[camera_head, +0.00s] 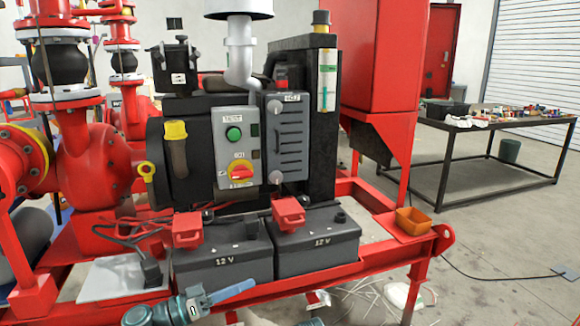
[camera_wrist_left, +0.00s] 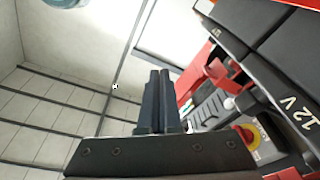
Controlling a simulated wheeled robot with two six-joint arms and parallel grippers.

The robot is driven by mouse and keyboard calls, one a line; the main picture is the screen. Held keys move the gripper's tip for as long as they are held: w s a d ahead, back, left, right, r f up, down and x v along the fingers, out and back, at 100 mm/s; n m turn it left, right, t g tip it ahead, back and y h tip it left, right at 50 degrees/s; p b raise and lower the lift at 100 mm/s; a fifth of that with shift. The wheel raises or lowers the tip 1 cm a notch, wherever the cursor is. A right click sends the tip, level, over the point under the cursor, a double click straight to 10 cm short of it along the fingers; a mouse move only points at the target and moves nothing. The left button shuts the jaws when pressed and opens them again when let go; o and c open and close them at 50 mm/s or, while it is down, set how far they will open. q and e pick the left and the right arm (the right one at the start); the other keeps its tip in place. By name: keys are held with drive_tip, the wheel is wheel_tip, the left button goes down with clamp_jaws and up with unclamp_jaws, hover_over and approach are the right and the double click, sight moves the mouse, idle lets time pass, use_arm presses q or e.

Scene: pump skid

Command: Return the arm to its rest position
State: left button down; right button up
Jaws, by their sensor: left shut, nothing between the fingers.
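My left gripper (camera_head: 240,288) is low in the head view, in front of the skid and its batteries. Its two blue-grey fingers lie together and point to the right and slightly up, with nothing between them. In the left wrist view the closed fingers (camera_wrist_left: 160,76) stand up from the dark gripper body. The wrist and arm behind them come in from the bottom left. No contact between the gripper and the skid can be made out. My right gripper does not show.
Two black 12 V batteries (camera_head: 222,262) with red terminal covers sit on the red skid frame (camera_head: 420,255). A grey control box (camera_head: 236,150) with a red knob stands behind. An orange tray (camera_head: 413,221) is at the skid's right. Open floor (camera_head: 500,240) lies farther right, before a table (camera_head: 490,124).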

use_arm(q)
drive_tip(key=s+d+f+n+g+y, duration=0.1)
drive_tip(key=d+f+n+g+y, duration=0.2)
drive_tip(key=f, duration=0.6)
drive_tip(key=s+f+g+y, duration=0.2)
drive_tip(key=f+y, duration=0.3)
drive_tip(key=f, duration=0.3)
drive_tip(key=s+a+f+n+g+y, duration=0.2)
drive_tip(key=a+f+n+y, duration=0.1)
drive_tip(key=a+f+y, duration=0.6)
drive_tip(key=s+d+r+m+g+y, duration=0.1)
drive_tip(key=s+d+m+y, duration=0.15)
drive_tip(key=s+d, duration=0.55)
wheel_tip(320, 180, up, 32)
drive_tip(key=w+d+p, duration=0.1)
drive_tip(key=d+p, duration=0.1)
drive_tip(key=p, duration=2.9)
drive_tip(key=shift+w+d+m+p, duration=0.3)
drive_tip(key=shift+w+d+m, duration=0.05)
drive_tip(key=shift+m, duration=0.1)
drive_tip(key=shift+f+h, duration=0.1)
drive_tip(key=shift+h, duration=0.15)
